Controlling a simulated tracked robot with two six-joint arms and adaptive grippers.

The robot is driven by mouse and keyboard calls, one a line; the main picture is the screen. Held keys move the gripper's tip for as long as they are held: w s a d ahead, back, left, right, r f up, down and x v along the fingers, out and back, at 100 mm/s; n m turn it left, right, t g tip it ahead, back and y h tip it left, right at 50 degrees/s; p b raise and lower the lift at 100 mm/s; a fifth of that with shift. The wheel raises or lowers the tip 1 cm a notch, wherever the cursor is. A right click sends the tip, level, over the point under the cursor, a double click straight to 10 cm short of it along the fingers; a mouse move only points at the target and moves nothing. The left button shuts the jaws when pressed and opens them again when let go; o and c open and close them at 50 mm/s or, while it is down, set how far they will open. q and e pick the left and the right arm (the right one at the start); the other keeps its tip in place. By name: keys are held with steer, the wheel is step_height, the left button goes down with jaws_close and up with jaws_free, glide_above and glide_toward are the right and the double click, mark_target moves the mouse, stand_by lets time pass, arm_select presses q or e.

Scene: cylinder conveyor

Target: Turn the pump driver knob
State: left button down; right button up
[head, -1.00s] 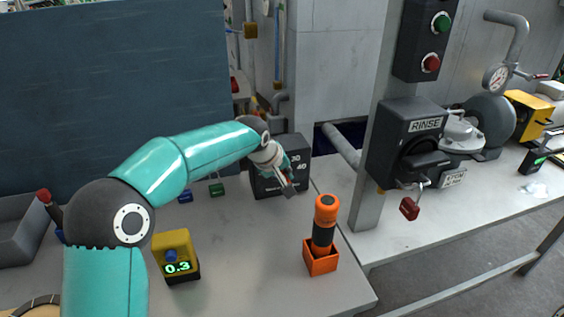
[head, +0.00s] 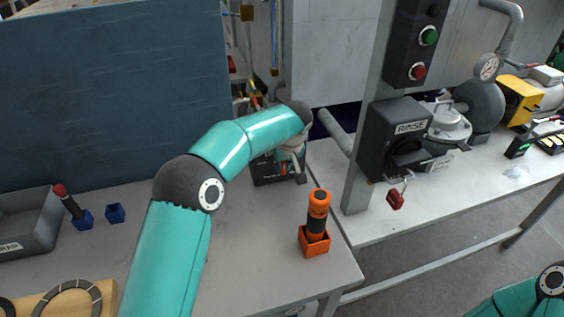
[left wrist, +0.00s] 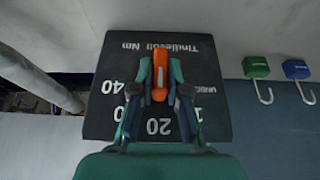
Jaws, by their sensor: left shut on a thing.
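A dark box (head: 268,173) with a printed dial stands at the back of the bench. The left wrist view shows its face (left wrist: 106,58) upside down, with 20, 40 and "Nm" marked. An orange knob (left wrist: 159,72) sits in the middle of the scale, its long axis roughly up and down in that view. My left gripper (left wrist: 160,90) is shut on this knob, one finger on each side. In the head view my left gripper (head: 298,160) is in front of the box, and the knob is hidden. My right gripper is out of view.
An orange-and-black tool (head: 318,213) stands in an orange holder (head: 315,241) near the bench edge. A grey bin (head: 32,238) and blue holders (head: 115,213) are at left. My left arm covers much of the bench.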

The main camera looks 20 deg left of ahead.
arm_select(q)
steer(key=shift+f, duration=0.1)
steer(key=c, duration=1.2)
jaws_free()
steer(key=shift+o, duration=0.2)
steer(key=v, duration=1.2)
